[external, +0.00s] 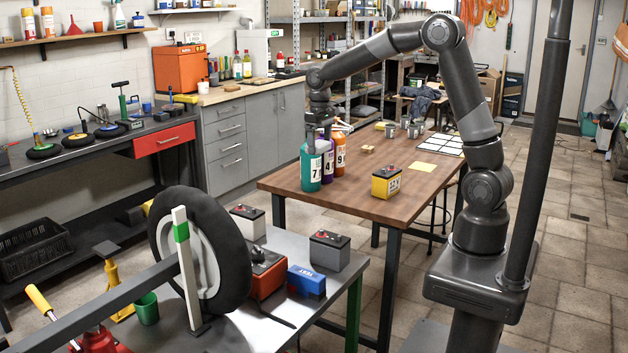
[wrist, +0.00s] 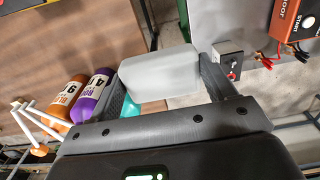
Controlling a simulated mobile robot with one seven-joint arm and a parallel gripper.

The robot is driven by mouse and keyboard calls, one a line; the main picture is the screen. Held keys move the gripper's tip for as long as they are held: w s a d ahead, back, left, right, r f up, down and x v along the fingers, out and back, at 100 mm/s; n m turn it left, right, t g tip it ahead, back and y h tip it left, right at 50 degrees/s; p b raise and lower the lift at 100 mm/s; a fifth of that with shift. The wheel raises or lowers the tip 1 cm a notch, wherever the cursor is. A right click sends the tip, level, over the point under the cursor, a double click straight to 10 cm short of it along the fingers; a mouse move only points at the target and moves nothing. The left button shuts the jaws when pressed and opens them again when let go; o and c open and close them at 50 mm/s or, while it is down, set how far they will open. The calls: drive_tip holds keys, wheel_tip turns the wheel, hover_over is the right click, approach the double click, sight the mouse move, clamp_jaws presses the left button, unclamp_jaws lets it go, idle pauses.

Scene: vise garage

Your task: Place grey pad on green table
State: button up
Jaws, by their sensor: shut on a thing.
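My gripper (external: 318,118) is above the near left corner of the wooden table, over the bottles, in the external view. In the wrist view my gripper (wrist: 165,78) is shut on a pale grey block, the grey pad (wrist: 158,72), with one finger on either side. I cannot make out the pad in the external view. The green table (external: 254,334), with a grey top and green legs, stands in the foreground. Part of its grey top (wrist: 229,20) shows at the upper right of the wrist view.
Teal (external: 311,168), purple (external: 326,163) and orange (external: 340,155) bottles stand below my gripper on the wooden table (external: 425,172). The green table bears a large wheel (external: 238,265), a red charger (external: 266,275), a blue box (external: 306,281) and dark-topped batteries (external: 329,251).

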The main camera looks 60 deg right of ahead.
wheel_tip(320, 180, up, 10)
drive_tip(key=w+d, duration=0.2)
drive_tip(key=d, duration=1.9)
drive_tip(key=s+d, duration=0.5)
drive_tip(key=d, duration=0.6)
drive_tip(key=s+d, duration=0.5)
drive_tip(key=d, duration=0.6)
drive_tip(key=s+d, duration=0.6)
drive_tip(key=d, duration=0.6)
hover_over(387, 164)
wheel_tip(387, 164, down, 25)
drive_tip(key=shift+f, duration=0.1)
drive_tip(key=shift+a+f, duration=0.1)
drive_tip(key=shift+f, duration=1.85)
